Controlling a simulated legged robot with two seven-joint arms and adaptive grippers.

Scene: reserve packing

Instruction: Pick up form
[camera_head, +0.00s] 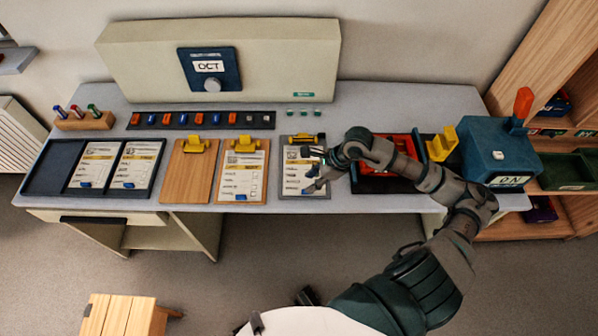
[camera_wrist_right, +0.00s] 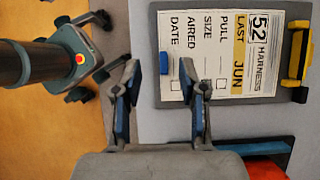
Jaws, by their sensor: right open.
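A white form (camera_head: 295,180) headed "52 HARNESS" lies on a dark grey board with a yellow and black clip (camera_head: 307,139) at its far edge. In the right wrist view the form (camera_wrist_right: 222,78) shows check boxes and a blue tab (camera_wrist_right: 163,62) at its near edge. My right gripper (camera_head: 318,170) is at the right side of this board. In the wrist view my right gripper (camera_wrist_right: 163,76) is open and empty. The blue tab appears between its fingertips, and one fingertip overlaps the sheet's edge. Whether it touches is unclear. My left gripper is not in view.
A black tray (camera_head: 48,170) at left holds two forms, with its left slot empty. A bare wooden clipboard (camera_head: 187,180) and one with a form (camera_head: 228,197) stand between. A red tray (camera_head: 402,143) and blue box (camera_head: 490,150) are at right.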

